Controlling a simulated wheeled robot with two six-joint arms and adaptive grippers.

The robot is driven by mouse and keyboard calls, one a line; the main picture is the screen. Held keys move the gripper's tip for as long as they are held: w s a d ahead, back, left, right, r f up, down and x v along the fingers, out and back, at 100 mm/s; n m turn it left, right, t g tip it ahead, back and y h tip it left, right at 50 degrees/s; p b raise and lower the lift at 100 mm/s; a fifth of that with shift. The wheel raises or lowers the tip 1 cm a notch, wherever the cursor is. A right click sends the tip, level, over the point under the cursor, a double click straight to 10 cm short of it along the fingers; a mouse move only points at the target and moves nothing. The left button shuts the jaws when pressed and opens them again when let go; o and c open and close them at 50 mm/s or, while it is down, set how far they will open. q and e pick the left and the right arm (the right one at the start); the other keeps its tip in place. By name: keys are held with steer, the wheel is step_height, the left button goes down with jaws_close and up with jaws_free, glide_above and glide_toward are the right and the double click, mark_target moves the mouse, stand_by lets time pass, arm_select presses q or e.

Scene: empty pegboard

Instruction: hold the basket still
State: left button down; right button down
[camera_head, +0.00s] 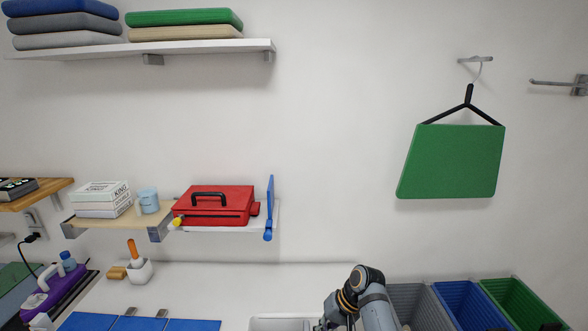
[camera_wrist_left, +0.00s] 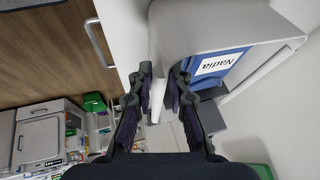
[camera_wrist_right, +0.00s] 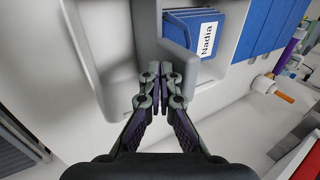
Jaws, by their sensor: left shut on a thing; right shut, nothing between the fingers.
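The basket is a pale grey-white bin. In the head view only its rim (camera_head: 282,321) shows at the bottom edge. In the left wrist view its wall (camera_wrist_left: 215,22) is close up, and my left gripper (camera_wrist_left: 161,84) is shut on a thin pale edge of it. In the right wrist view its pale wall (camera_wrist_right: 180,58) shows beside my right gripper (camera_wrist_right: 160,75). The right fingers are shut together and empty; I cannot tell whether they touch the basket. A blue item with a white "Nadia" label (camera_wrist_right: 207,40) shows beside the pale wall.
Grey, blue and green bins (camera_head: 465,305) stand right of my right arm. Blue panels (camera_head: 135,323) lie on the table at left. A red toolbox (camera_head: 213,207) sits on a wall shelf. A brown wooden surface (camera_wrist_left: 50,55) shows in the left wrist view.

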steer(key=shift+v, duration=2.95)
steer(key=shift+d+f, duration=0.1)
steer(key=d+r, duration=0.4)
steer(key=d, duration=1)
steer(key=shift+d+r, duration=0.2)
steer(key=shift+d, duration=0.05)
steer(key=shift+s, duration=0.1)
arm_select(q)
steer(key=c, duration=1.2)
jaws_free()
steer(key=shift+o, duration=0.2)
